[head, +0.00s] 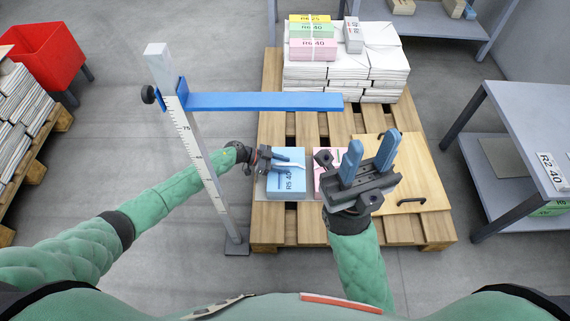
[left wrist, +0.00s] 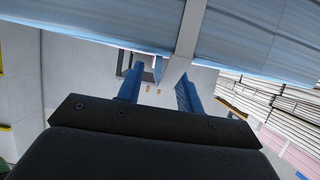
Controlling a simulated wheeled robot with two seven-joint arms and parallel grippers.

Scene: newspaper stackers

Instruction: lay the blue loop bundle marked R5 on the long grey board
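The blue bundle marked R5 40 (head: 284,187) lies on the near left part of the wooden pallet. My left gripper (head: 292,163) is over its far side, fingers pointing right. In the left wrist view the blue bundle (left wrist: 250,42) fills the top, with a pale strap (left wrist: 186,35) across it. The left gripper's fingers (left wrist: 158,92) stand apart, and the strap's end shows between them; I see no grip on it. I cannot tell for sure which surface is the long grey board.
A grey bench (head: 540,115) with a lower shelf (head: 480,165) stands at right. White stacks (head: 345,75) with small coloured bundles fill the pallet's back. A measuring post (head: 190,125) with a blue arm (head: 260,102) rises beside my left arm. A wooden board (head: 410,160) lies on the pallet.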

